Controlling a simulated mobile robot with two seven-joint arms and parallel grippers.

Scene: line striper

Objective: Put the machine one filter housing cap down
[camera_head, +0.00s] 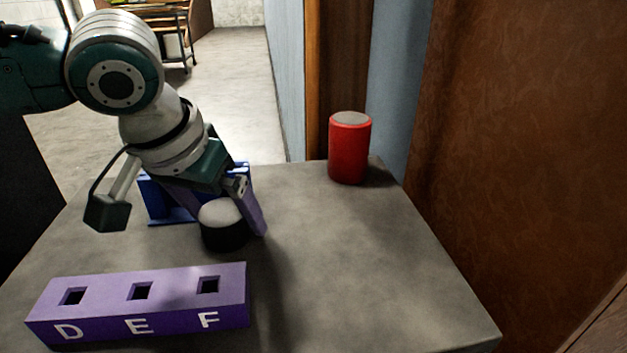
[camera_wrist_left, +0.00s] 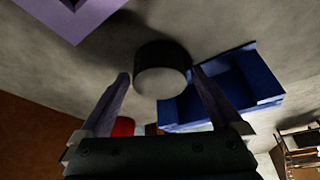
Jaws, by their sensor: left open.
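The filter housing cap (camera_head: 224,237), a short black cylinder with a pale grey top, rests on the grey table under my left arm. In the left wrist view the cap (camera_wrist_left: 162,58) lies just beyond and between the fingertips, with a gap on each side. My left gripper (camera_head: 230,212) is open and points down at the cap; its purple fingers also show in the left wrist view (camera_wrist_left: 160,78). In the head view, one finger stands to the right of the cap and the other is partly hidden. My right gripper is not in view.
A blue holder (camera_head: 172,216) stands close behind the cap. A purple block (camera_head: 178,282) with square holes marked D, E and F lies in front. A red cylinder (camera_head: 349,152) with a grey top stands at the back right. The table's right side (camera_head: 365,265) is clear.

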